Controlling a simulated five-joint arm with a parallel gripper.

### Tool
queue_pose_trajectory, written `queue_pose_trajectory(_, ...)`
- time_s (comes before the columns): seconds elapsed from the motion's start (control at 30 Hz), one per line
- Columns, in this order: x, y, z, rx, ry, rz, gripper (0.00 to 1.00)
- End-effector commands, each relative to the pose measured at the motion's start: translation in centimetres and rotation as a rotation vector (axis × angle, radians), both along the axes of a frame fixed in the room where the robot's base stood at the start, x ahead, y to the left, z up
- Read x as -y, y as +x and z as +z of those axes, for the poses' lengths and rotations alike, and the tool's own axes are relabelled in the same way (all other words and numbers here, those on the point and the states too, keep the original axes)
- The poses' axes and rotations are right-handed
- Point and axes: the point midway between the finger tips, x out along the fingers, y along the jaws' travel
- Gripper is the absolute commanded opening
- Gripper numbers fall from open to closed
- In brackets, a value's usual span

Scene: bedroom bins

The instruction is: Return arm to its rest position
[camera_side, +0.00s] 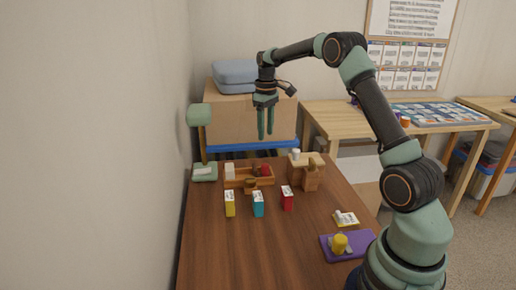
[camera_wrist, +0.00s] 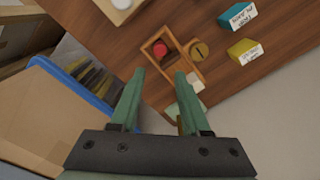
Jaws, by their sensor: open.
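My gripper (camera_side: 266,122) is raised above the far end of the brown table (camera_side: 225,255), pointing down. In the wrist view its two green fingers (camera_wrist: 155,100) stand apart with nothing between them. Below lies a wooden tray (camera_side: 235,184) with a red item (camera_side: 265,171) in it; the tray (camera_wrist: 186,68) and the red item (camera_wrist: 160,50) also show in the wrist view. My arm reaches up from the right and bends over toward the tray. The gripper touches nothing that I can see.
Yellow (camera_side: 230,204), blue (camera_side: 258,204) and red (camera_side: 287,198) boxes stand mid-table. A wooden stand (camera_side: 310,178) is behind them. A purple mat (camera_side: 327,248) with a yellow object is near my base. A green lamp (camera_side: 200,116) and a cardboard box (camera_side: 235,118) rise behind.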

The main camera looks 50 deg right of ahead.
Motion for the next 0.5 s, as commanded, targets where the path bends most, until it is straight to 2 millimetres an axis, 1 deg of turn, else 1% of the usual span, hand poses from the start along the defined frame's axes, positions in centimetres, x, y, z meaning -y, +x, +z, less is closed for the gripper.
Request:
queue_pose_trajectory(0.13,-0.4,0.0,0.5,0.007,-0.003,0.002,0.46)
queue_pose_trajectory(0.23,-1.7,-0.2,1.9,0.027,-0.012,0.003,0.46)
queue_pose_trajectory(0.37,-4.7,-1.0,4.7,0.074,-0.030,0.005,0.46)
queue_pose_trajectory(0.4,-5.7,-1.4,5.6,0.092,-0.036,0.006,0.46)
queue_pose_trajectory(0.5,-8.3,-2.6,7.5,0.133,-0.046,0.005,0.46)
